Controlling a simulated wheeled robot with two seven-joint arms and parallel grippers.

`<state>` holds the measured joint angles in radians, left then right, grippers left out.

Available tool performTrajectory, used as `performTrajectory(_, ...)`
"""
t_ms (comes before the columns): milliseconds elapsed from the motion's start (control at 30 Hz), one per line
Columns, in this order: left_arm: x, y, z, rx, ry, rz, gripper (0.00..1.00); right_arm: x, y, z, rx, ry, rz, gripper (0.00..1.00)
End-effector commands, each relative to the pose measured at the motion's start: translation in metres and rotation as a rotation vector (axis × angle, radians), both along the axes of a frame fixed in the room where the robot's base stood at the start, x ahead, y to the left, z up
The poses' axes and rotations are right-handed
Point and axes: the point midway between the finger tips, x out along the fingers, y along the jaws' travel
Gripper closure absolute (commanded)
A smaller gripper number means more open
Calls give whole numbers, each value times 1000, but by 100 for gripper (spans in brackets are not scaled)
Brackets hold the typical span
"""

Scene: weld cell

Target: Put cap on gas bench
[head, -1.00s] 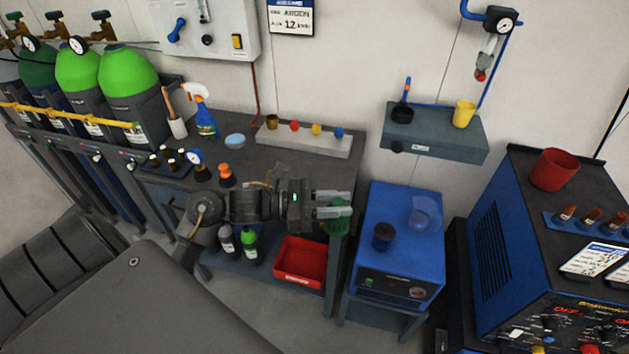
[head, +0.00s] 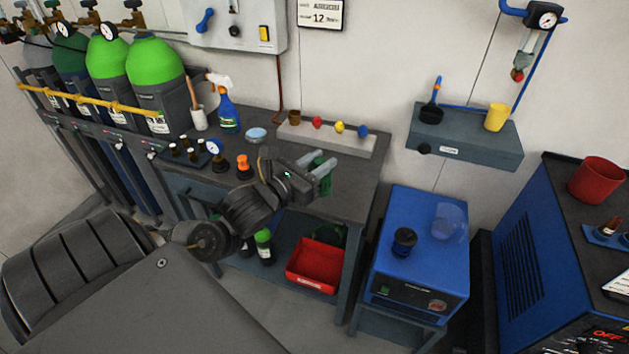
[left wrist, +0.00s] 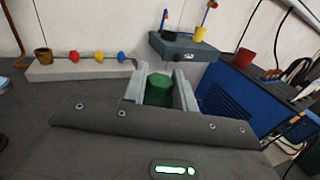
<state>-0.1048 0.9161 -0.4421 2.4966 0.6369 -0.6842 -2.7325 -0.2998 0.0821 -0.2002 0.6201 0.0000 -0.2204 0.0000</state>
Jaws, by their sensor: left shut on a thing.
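A green cap (left wrist: 159,88) sits between the two fingers of my left gripper (left wrist: 160,97) in the left wrist view. In the head view my left gripper (head: 322,176) is shut on it, and only a small green part of the cap (head: 318,160) shows past the fingers. The gripper is over the right part of the dark-topped gas bench (head: 352,172). I cannot tell how high the cap is above the bench top. My right gripper is not in view.
A pale rack with coloured knobs (head: 350,146) lies along the bench's back. A spray bottle (head: 229,112), blue-white dish (head: 256,134) and orange-topped item (head: 243,165) stand left. A red bin (head: 315,266) is below. A blue machine (head: 425,262) stands right of the bench.

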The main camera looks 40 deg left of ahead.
Motion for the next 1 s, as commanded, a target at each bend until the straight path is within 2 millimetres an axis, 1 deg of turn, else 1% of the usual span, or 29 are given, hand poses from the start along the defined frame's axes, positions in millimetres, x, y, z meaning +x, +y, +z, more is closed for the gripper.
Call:
performTrajectory(167, 2, 3, -1, 1, -2, 7, 97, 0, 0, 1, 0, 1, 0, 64)
performTrajectory(267, 12, 11, -4, 6, -2, 8, 97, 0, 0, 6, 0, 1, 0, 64)
performTrajectory(367, 31, 25, -13, 8, -2, 10, 97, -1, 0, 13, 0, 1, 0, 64)
performTrajectory(567, 73, 57, -36, 4, -2, 11, 97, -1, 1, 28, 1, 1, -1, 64)
performTrajectory(600, 79, 61, -46, 1, -1, 11, 97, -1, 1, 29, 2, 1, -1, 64)
performTrajectory(700, 91, 69, -66, -1, -1, 9, 97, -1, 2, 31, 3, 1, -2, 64)
performTrajectory(800, 101, 76, -80, -2, -3, 8, 97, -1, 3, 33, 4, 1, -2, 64)
performTrajectory(900, 106, 80, -89, -2, -4, 7, 97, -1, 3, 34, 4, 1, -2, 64)
performTrajectory(1000, 109, 81, -93, -2, -4, 6, 97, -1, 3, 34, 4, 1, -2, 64)
